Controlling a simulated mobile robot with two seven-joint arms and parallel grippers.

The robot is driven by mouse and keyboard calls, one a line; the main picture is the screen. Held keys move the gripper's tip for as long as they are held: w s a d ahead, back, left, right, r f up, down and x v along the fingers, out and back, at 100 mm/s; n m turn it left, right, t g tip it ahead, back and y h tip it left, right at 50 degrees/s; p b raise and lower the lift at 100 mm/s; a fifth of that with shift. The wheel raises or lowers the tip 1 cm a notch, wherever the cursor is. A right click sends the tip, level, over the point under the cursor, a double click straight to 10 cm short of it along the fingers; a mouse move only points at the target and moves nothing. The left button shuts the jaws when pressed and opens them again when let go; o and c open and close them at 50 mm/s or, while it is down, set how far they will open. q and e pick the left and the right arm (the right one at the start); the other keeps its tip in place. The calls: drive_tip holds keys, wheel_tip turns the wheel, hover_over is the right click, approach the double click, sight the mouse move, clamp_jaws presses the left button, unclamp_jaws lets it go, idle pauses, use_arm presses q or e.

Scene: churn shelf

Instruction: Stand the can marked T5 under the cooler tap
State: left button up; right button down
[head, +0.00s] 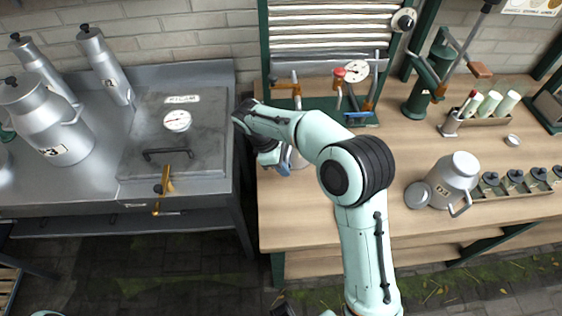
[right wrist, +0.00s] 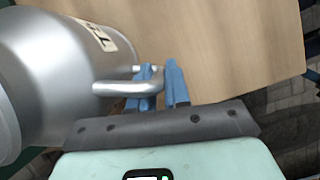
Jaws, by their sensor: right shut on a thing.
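My right gripper (right wrist: 166,88) is shut on the side handle (right wrist: 130,88) of a metal can (right wrist: 62,75). The can's label shows a T; the rest of the mark is not clear. In the head view my right gripper (head: 272,160) is near the wooden bench's left edge, with the can (head: 299,160) mostly hidden behind my arm. The ribbed cooler (head: 330,22) stands at the back, with taps and a dial below it; which tap is meant is not clear. My left gripper is not in view.
Another can (head: 454,178) stands on the wooden bench (head: 300,215) at right, a lid (head: 418,195) beside it. A steel vat (head: 175,125) adjoins at left, with a large can (head: 45,115) near it. A rack (head: 480,115) stands at back right.

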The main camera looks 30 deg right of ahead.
drive_tip(key=shift+s+a+r, duration=0.15)
drive_tip(key=shift+s+a, duration=0.05)
drive_tip(key=shift+s, duration=0.25)
drive_tip(key=shift+s+a+r, duration=0.15)
drive_tip(key=shift+s+a, duration=0.05)
drive_tip(key=shift+s, duration=0.2)
drive_tip(key=shift+w+d+f, duration=0.1)
drive_tip(key=shift+w+f, duration=0.1)
drive_tip(key=shift+f, duration=0.05)
drive_tip(key=c, duration=1.2)
unclamp_jaws()
drive_tip(key=shift+w, duration=0.1)
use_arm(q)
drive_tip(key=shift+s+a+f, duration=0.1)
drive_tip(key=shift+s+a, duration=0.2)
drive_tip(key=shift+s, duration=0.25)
use_arm(e)
drive_tip(key=shift+o, duration=0.5)
drive_tip(key=shift+r, duration=0.1)
drive_tip(key=shift+r, duration=0.25)
use_arm(q)
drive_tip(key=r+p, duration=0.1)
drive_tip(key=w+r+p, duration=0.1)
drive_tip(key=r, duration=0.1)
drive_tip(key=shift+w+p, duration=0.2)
drive_tip(key=shift+p, duration=0.2)
use_arm(e)
drive_tip(key=v, duration=1.1)
drive_tip(key=shift+a+r, duration=0.25)
drive_tip(key=shift+r, duration=0.05)
